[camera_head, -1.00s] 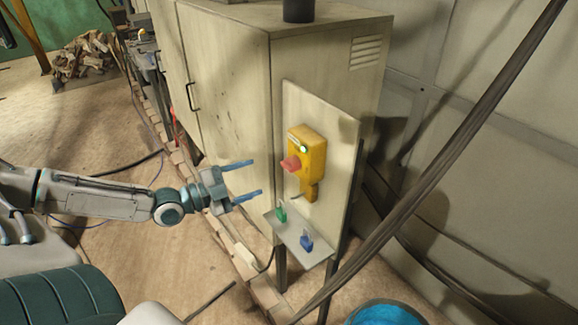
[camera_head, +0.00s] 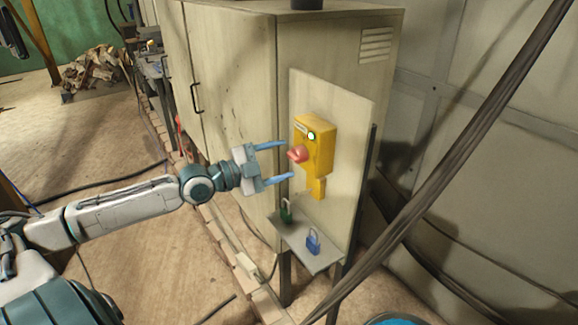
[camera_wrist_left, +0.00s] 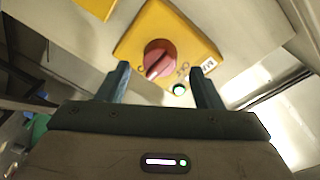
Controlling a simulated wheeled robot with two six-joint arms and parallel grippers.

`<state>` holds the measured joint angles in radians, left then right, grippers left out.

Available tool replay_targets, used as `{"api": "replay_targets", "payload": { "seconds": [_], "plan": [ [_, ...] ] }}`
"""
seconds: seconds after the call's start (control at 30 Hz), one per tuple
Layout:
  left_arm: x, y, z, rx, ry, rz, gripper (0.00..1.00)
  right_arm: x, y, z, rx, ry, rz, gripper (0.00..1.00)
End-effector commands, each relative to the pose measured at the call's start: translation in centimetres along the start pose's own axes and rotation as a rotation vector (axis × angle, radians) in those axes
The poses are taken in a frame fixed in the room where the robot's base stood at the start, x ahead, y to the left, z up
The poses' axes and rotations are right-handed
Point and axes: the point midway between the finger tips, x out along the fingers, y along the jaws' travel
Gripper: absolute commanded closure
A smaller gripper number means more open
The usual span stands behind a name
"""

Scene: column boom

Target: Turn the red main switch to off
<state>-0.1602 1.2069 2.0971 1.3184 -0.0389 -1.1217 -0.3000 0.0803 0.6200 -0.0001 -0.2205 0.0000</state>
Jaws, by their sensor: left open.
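The red main switch (camera_head: 297,154) is a rotary knob on a yellow box (camera_head: 318,146), which is fixed to a pale panel on the cabinet's side. A light on the box glows green-white. In the left wrist view the red knob (camera_wrist_left: 159,59) shows between and beyond the fingers, with its grip ridge slanted. My left gripper (camera_head: 282,162) is open and empty, its fingertips pointing at the knob and close to it. The wrist view shows the open left gripper (camera_wrist_left: 163,80) with one finger on each side of the knob; contact cannot be told. My right gripper is out of view.
A small shelf (camera_head: 318,262) below the box holds a green padlock (camera_head: 286,211) and a blue padlock (camera_head: 313,242). The tall cabinet (camera_head: 225,90) stands behind. A thick dark cable (camera_head: 440,165) crosses the right side. A blue bucket's rim (camera_head: 395,320) shows at the bottom.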

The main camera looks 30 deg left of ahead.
Motion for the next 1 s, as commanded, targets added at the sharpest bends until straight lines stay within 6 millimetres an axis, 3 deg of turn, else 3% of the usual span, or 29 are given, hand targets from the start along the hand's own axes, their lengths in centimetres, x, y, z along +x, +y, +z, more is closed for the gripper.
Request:
{"api": "replay_targets", "payload": {
  "seconds": [0.43, 0.87, 1.0],
  "plan": [
    [2.5, -0.1, 0.0, -0.002, -0.001, -0.005, 0.4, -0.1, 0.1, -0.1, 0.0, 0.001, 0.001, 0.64],
    [2.9, 0.0, 0.0, 0.0, 0.0, 0.0, 0.4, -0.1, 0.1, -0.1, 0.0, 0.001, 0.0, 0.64],
    [2.8, 0.0, 0.0, 0.0, 0.0, 0.0, 0.66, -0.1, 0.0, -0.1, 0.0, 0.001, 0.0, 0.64]
  ]
}}
